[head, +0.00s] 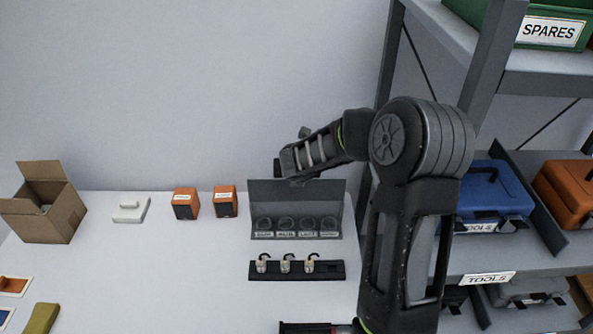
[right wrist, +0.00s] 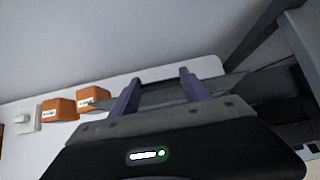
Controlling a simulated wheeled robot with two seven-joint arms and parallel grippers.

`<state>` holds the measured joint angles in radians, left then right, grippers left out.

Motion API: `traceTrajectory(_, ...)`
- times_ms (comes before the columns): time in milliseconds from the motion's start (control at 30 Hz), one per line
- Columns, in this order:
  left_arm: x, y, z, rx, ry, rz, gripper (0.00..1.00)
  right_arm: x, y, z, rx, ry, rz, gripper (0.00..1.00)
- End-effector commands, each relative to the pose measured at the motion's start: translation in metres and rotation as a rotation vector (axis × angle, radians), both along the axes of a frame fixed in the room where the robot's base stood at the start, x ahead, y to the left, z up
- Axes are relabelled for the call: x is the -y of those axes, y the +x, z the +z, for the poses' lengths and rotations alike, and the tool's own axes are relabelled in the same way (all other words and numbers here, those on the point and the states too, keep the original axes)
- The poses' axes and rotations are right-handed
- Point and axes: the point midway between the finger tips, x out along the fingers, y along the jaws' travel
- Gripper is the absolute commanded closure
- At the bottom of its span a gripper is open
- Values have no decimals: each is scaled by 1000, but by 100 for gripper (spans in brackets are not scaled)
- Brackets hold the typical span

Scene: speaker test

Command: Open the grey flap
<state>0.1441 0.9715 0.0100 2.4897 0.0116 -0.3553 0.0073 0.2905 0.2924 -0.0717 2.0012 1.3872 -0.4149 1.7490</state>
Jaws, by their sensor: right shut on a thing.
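The grey flap (head: 325,192) stands up as a flat panel in the head view, behind a row of several round, labelled places on a grey holder (head: 297,236). My right gripper (head: 287,174) is at the flap's upper left edge, and its arm comes in from the right. In the right wrist view the two purple fingers (right wrist: 158,88) are on a dark grey strip, which seems to be the flap's edge. The gripper is shut on the flap; the exact contact is partly hidden. My left gripper is not in view.
A black rack (head: 297,278) with three small hooked pieces lies in front of the holder. Two orange boxes (head: 186,204), a white block (head: 130,209) and an open cardboard box (head: 58,217) stand to the left. A grey shelf (head: 560,78) with toolboxes is at right.

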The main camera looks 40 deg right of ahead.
Motion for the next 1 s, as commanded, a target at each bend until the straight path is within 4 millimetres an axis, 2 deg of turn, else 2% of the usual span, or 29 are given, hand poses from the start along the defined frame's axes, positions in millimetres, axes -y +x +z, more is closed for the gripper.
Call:
traceTrajectory(33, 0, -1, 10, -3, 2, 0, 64, 3, 4, 10, 7, -6, 2, 100)
traceTrajectory(400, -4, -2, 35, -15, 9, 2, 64, 10, 13, 6, -79, 63, -1, 100)
traceTrajectory(933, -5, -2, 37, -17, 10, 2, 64, 10, 15, 4, -96, 79, 3, 100)
traceTrajectory(967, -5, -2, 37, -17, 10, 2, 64, 10, 15, 4, -96, 79, 3, 45)
traceTrajectory(1000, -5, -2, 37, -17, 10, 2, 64, 10, 15, 3, -96, 79, 3, 42)
